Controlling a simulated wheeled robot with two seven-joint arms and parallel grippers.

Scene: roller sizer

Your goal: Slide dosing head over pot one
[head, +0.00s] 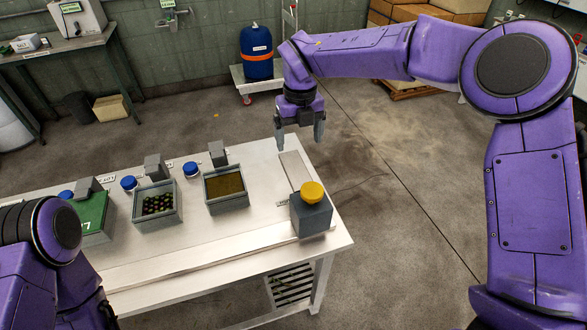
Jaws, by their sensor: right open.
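A dark grey block (311,215) with a round yellow knob (312,192) on top stands at the right end of the white table; it looks like the dosing head. It sits at the end of a long pale rail (200,258) along the table's near side. A grey bin with dark round pieces (158,204) and a bin with a yellowish-brown fill (226,187) stand left of it. I cannot tell which container is pot one. My right gripper (301,143) is open and empty, pointing down beyond the knob, apart from it.
A green-topped container (90,216) stands at the table's left. Grey upright blocks and blue-capped items (190,169) line the back edge. A flat pale strip (294,169) lies behind the grey block. Floor to the right of the table is clear.

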